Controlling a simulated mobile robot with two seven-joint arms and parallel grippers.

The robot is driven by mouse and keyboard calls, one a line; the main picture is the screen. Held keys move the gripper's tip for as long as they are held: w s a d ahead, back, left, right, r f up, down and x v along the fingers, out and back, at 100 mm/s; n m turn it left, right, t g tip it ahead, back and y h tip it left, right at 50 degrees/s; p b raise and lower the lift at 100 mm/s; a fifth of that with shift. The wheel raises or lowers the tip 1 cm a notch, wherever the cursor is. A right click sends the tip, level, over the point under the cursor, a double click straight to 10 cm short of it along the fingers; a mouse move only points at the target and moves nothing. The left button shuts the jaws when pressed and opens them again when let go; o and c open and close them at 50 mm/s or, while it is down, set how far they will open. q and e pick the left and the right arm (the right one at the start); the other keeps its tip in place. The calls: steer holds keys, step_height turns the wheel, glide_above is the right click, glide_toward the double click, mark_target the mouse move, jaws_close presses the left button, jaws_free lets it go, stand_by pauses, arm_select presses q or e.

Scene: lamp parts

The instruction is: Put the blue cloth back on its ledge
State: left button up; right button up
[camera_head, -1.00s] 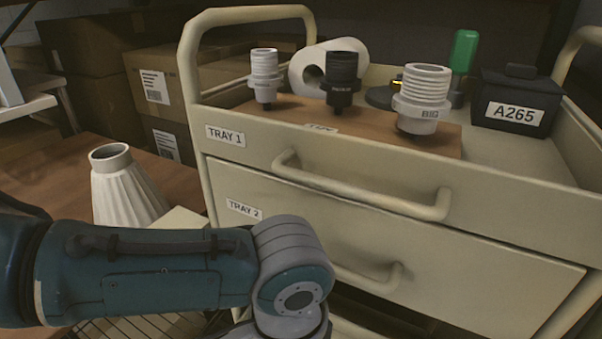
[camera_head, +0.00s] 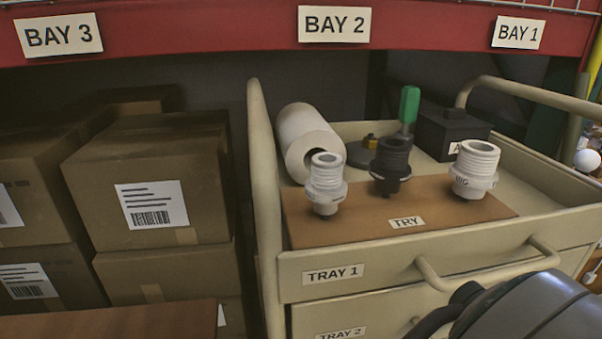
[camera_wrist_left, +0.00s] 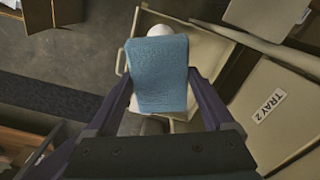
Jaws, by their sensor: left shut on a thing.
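In the left wrist view, a blue cloth (camera_wrist_left: 162,90) lies flat between the two fingers of my left gripper (camera_wrist_left: 160,76). The fingers are shut on its two side edges. Behind its far edge a white rounded thing (camera_wrist_left: 160,30) partly shows, and the cloth hides the rest. An open pale drawer or tray (camera_wrist_left: 205,45) is below the cloth, apart from it as far as I can tell. The head view shows neither the cloth nor a ledge I can identify. My right gripper is in neither view.
A cream cart (camera_head: 300,267) holds a brown board (camera_head: 400,215) with several threaded parts, a white roll (camera_head: 306,140) and a dark box (camera_head: 450,128). Cardboard boxes (camera_head: 150,180) stand left. A red shelf beam (camera_head: 200,28) crosses above. Part of my arm fills the lower right.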

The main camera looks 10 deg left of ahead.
arm_select(q)
steer(key=w+a, duration=0.2)
steer(key=a, duration=0.3)
steer(key=w+a+p, duration=0.1)
steer(key=w+a, duration=0.2)
steer(key=a, duration=0.1)
steer(key=w+a, duration=0.2)
steer(key=a, duration=0.3)
steer(key=shift+w+a, duration=0.2)
steer(key=shift+a, duration=0.1)
steer(key=shift+w+a, duration=0.25)
steer(key=shift+a, duration=0.25)
step_height(320, 180, down, 3)
steer(key=shift+r+b, duration=0.1)
steer(key=shift+b, duration=0.3)
steer(key=shift+f, duration=0.3)
steer(key=shift+f, duration=0.1)
steer(key=o, duration=0.9)
